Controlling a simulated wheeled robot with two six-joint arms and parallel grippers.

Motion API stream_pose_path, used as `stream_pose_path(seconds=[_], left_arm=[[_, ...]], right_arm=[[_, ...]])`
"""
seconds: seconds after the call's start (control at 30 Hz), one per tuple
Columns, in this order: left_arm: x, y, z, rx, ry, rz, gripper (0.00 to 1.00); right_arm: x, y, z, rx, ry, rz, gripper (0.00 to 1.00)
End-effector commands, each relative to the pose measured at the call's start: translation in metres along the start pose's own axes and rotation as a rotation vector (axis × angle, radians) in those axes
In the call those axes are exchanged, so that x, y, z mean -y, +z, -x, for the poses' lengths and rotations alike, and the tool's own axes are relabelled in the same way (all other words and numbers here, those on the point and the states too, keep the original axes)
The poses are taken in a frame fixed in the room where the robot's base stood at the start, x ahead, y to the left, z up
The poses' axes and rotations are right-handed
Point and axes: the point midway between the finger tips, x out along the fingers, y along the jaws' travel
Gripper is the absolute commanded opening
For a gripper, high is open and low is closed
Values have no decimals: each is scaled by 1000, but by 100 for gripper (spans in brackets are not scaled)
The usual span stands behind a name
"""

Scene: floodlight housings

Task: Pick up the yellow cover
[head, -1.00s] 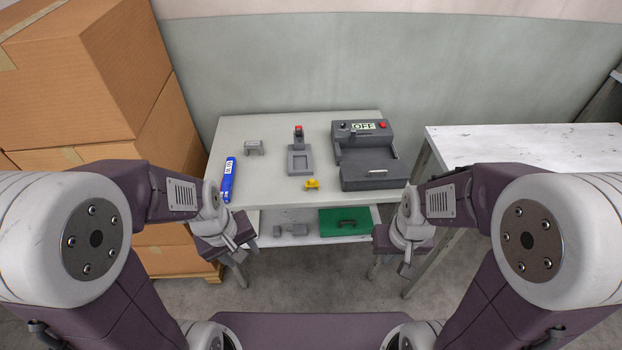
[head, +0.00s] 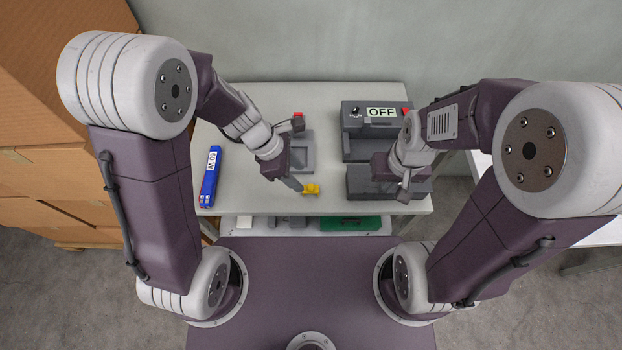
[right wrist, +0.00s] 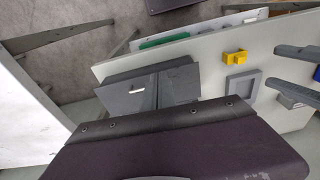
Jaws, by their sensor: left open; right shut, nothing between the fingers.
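The small yellow cover (head: 312,189) lies on the grey table near its front edge. My right gripper (head: 404,192) is shut and empty above the front part of the dark grey machine.
The dark grey machine (head: 365,145) with an OFF display stands at the table's right. A grey recessed fixture (head: 302,152) is behind the cover, partly hidden by my left arm. A blue 60W box (head: 210,177) lies at left. A green item (head: 350,223) is on the lower shelf.

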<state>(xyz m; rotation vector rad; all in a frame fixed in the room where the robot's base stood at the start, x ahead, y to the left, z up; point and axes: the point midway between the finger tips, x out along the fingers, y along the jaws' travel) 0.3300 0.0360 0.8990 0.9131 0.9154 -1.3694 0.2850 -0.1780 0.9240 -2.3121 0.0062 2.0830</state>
Motion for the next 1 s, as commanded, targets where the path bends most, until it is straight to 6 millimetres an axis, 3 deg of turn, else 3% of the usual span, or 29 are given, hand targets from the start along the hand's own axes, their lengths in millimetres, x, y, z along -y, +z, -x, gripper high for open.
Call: stream_pose_path(seconds=[0.2, 0.43, 0.7, 0.97, 1.0], left_arm=[[0, -2, -33, -2, -2, -1, 47], [0, 0, -44, -1, 0, -2, 47], [-3, 1, -89, -2, 0, -3, 47], [-4, 2, -90, -1, 1, -2, 47], [-4, 2, -90, -1, 1, -2, 36]], right_arm=[[0, 2, -17, 0, 0, 0, 0], [0, 2, -20, 0, 0, 0, 0], [-1, 4, -42, 0, 0, 0, 0], [-1, 4, -41, 0, 0, 0, 0], [-1, 4, -41, 0, 0, 0, 0]])
